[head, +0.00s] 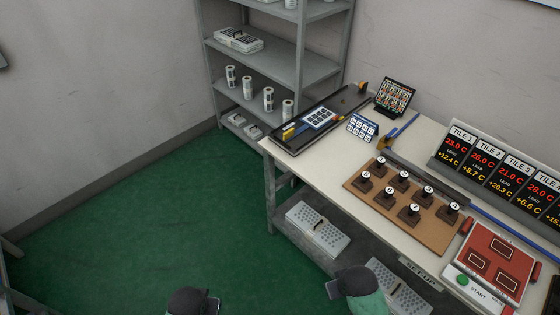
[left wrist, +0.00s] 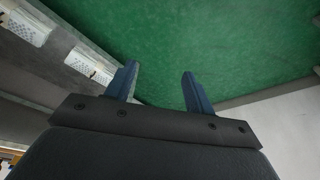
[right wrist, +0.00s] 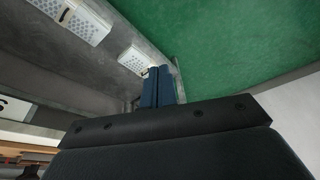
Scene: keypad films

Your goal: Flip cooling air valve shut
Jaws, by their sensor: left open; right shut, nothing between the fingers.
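A blue lever or bar (head: 405,127) with a brass-coloured fitting (head: 384,143) lies at the back of the bench, and looks like the cooling air valve. The bar slants up and right from the fitting; whether it is open or shut I cannot tell. My left gripper (head: 193,301) is low over the floor, left of the bench; its two fingers are apart and empty in the left wrist view (left wrist: 160,82). My right gripper (head: 350,283) is in front of the bench, well short of the fitting; its fingers are together and empty in the right wrist view (right wrist: 160,86).
The bench (head: 315,165) carries a dark tray (head: 345,103) with a keypad film, a brown board (head: 420,222) of numbered knobs, a red-topped press (head: 494,262) and a tile temperature display (head: 500,165). Grey shelves (head: 300,55) stand behind. Green floor (head: 150,220) is clear at left.

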